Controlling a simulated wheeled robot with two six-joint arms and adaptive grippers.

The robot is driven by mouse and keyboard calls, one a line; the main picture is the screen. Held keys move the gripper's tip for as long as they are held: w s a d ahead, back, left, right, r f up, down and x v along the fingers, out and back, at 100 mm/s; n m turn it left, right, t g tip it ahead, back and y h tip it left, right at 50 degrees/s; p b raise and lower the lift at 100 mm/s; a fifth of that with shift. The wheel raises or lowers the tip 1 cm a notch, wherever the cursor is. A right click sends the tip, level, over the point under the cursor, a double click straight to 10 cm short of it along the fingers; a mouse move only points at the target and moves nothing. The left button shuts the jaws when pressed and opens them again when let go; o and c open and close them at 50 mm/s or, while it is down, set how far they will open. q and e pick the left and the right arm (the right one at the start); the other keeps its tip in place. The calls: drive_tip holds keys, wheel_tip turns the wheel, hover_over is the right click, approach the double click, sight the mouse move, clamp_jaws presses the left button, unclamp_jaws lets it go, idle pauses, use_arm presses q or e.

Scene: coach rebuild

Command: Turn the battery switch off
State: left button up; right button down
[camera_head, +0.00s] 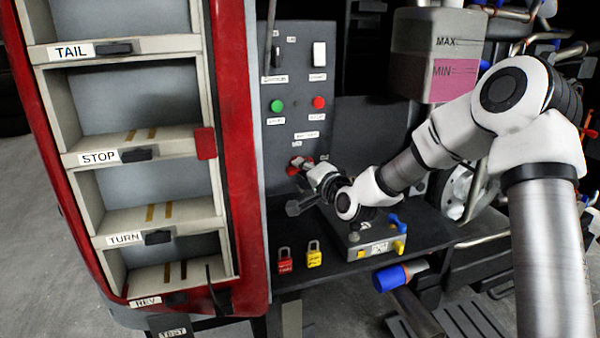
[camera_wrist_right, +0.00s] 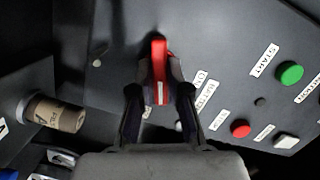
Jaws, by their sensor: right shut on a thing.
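The battery switch (camera_wrist_right: 158,56) is a red handle on the dark control panel (camera_head: 285,145), between the fingers of my right gripper in the right wrist view. My right gripper (camera_wrist_right: 159,84) is shut on this handle. In the head view my right gripper (camera_head: 307,167) reaches the lower part of the panel from the right and hides most of the switch. White labels stand beside the handle in the wrist view. My left gripper is in neither view.
Above the switch are a green button (camera_head: 277,106), a red button (camera_head: 319,102) and a white rocker (camera_head: 319,54). A red-framed lamp rack (camera_head: 240,150) stands close on the left.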

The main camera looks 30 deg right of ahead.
drive_tip(key=m+b, duration=0.3)
drive_tip(key=m, duration=0.1)
drive_tip(key=shift+r+t, duration=0.1)
drive_tip(key=shift+t, duration=0.3)
drive_tip(key=c, duration=1.1)
unclamp_jaws()
drive_tip(key=shift+o, duration=0.7)
drive_tip(key=shift+w, duration=0.1)
drive_tip(key=s+a, duration=0.2)
drive_tip(key=s, duration=0.7)
